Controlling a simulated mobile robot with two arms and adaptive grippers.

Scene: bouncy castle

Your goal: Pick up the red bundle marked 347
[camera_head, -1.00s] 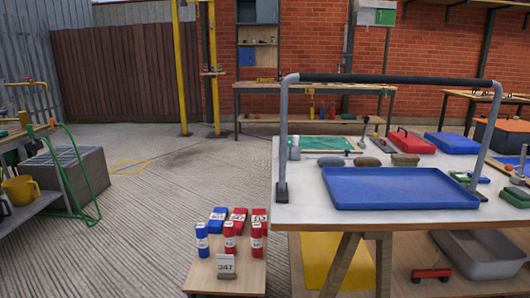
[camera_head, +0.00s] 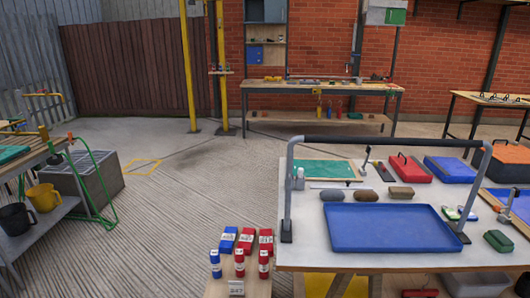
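Several small red and blue bundles with white labels stand on a low wooden stand at the bottom centre. The back row has a blue bundle (camera_head: 228,239), a red bundle (camera_head: 246,241) and another red bundle (camera_head: 265,240). The front row has a blue bundle (camera_head: 215,263), a red bundle (camera_head: 239,263) and a red bundle (camera_head: 263,262) at the right. A card (camera_head: 236,288) at the front edge appears to read 347. The bundle labels are too small to read surely. Neither of my grippers is in view.
A white-topped table (camera_head: 300,255) with a blue tray (camera_head: 390,228) and a grey rail (camera_head: 389,140) stands close right of the bundles. A shelf with a yellow mug (camera_head: 43,197) is at the left. The paved floor (camera_head: 150,230) between is open.

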